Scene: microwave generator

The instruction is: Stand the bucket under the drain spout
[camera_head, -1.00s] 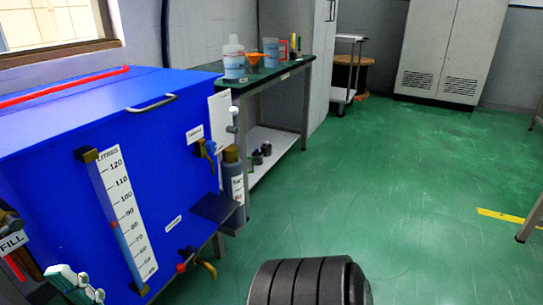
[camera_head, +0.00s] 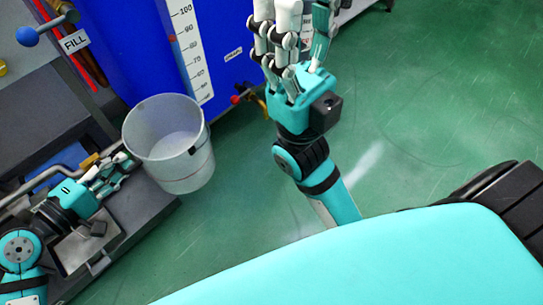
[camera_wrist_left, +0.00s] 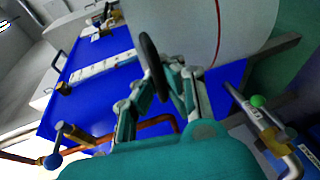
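The pale grey bucket (camera_head: 185,176) is upright or nearly so at the left, overlapping the grey bench edge; I cannot tell whether it rests on anything. My left gripper (camera_head: 124,168) is at its left rim and appears shut on it. In the left wrist view the bucket (camera_wrist_left: 205,28) fills the top, with a black curved strip by the fingers (camera_wrist_left: 160,95). The drain spout (camera_head: 247,95), with a red and brass valve, is low on the blue tank (camera_head: 226,40), right of and apart from the bucket. My right gripper (camera_head: 290,25) is open and empty, partly covering the spout area.
The grey bench (camera_head: 150,205) with metal pipes is at the left. A FILL sign (camera_head: 75,41) and blue-knobbed lever (camera_head: 28,37) are at the upper left. A level scale (camera_head: 190,55) is on the tank. Green floor (camera_head: 430,90) is clear at the right.

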